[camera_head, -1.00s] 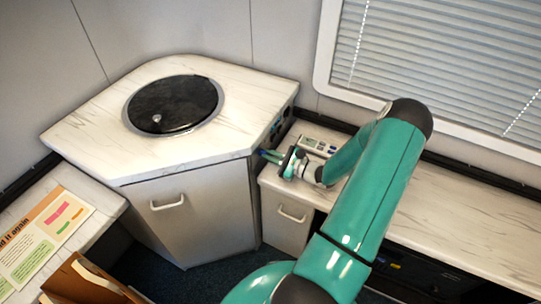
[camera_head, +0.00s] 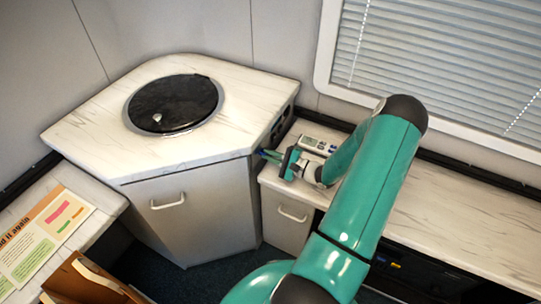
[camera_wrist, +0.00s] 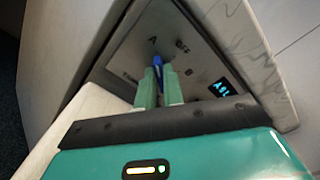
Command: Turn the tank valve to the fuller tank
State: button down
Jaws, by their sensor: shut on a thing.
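My gripper (camera_wrist: 159,84) is shut on the blue tank valve handle (camera_wrist: 157,62) in the wrist view. The fingers hide the handle's lower part. The handle's visible end points up the picture, near the mark A. The dark valve panel (camera_wrist: 135,62) carries the marks A, OFF and B around the handle. A small display (camera_wrist: 222,87) with lit blue characters sits right of the fingers; it starts with A, but the rest is too small to read. In the head view my gripper (camera_head: 274,158) reaches the right side of the corner cabinet (camera_head: 190,205).
The corner cabinet's white top overhangs the valve panel closely, with a round black lid (camera_head: 174,103) on it. A white counter (camera_head: 440,220) runs right under the blinds. A small grey device (camera_head: 318,145) lies behind my gripper. A printed sheet (camera_head: 45,232) lies at the left.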

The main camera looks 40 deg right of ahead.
dwell(0.3)
jog(key=c, duration=1.5)
grip_release()
jog(key=shift+s, duration=0.1)
jog(key=v, duration=1.3)
jog(key=shift+s+r, duration=0.1)
jog(key=shift+s, duration=0.25)
